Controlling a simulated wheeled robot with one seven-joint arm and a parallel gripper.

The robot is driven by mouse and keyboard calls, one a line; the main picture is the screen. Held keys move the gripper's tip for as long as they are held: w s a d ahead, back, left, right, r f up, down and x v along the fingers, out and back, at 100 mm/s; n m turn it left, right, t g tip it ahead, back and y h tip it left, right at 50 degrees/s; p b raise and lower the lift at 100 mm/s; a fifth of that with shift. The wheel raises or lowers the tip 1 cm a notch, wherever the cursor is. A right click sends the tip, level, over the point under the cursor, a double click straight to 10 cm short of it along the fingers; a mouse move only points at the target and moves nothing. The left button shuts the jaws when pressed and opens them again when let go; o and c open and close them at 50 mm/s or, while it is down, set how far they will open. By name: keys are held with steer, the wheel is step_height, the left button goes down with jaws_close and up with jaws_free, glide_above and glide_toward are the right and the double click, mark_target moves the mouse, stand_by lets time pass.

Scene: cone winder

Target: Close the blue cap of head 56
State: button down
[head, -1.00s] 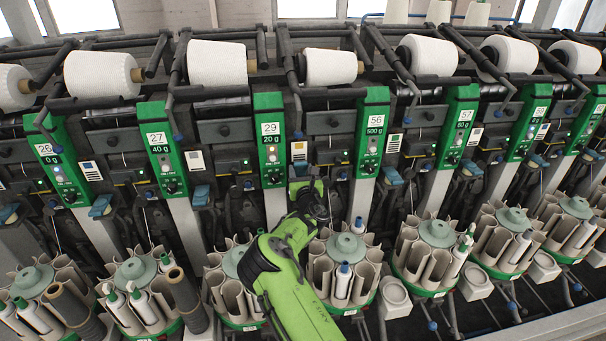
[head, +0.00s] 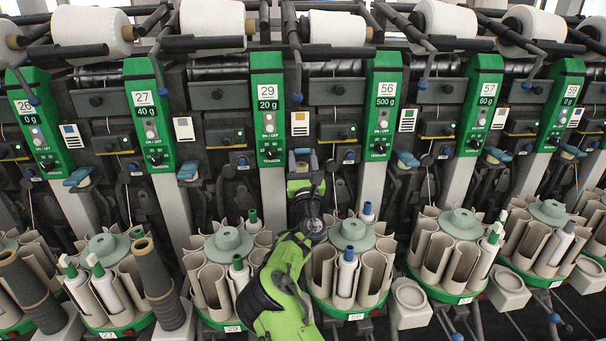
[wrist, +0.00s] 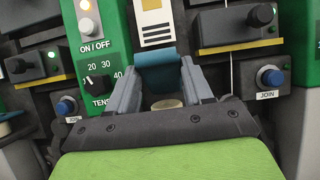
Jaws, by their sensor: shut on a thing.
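The green panel of head 56 (head: 384,108), marked 500 g, stands right of my arm in the head view. My gripper (head: 303,162) is up at the machine face, between panels 29 and 56, above the bobbin magazine labelled 56 (head: 320,288). In the wrist view my gripper (wrist: 162,77) has its two grey fingers on either side of a blue cap (wrist: 160,57) and is shut on it. A pale round surface (wrist: 166,103) shows below the cap, between the fingers. In the head view the cap is mostly hidden, so its exact tilt is unclear.
Panel 29 (head: 268,110) is close left of my gripper. Neighbouring blue caps show at left (head: 189,169) and right (head: 406,158). Magazines with bobbins line the front below.

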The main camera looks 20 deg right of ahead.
steer(key=shift+f+t+b, duration=0.25)
steer(key=shift+t+b, duration=0.05)
steer(key=shift+b, duration=0.45)
steer(key=shift+s, duration=0.1)
steer(key=shift+c, duration=2.2)
jaws_free()
steer(key=shift+s+a+f, duration=0.1)
steer(key=shift+s+f, duration=0.05)
steer(key=shift+s, duration=0.05)
steer(key=s+a, duration=0.2)
steer(key=s, duration=1)
steer(key=shift+s+a+f+b, duration=0.15)
steer(key=shift+s+a+b, duration=0.1)
steer(key=shift+b, duration=0.15)
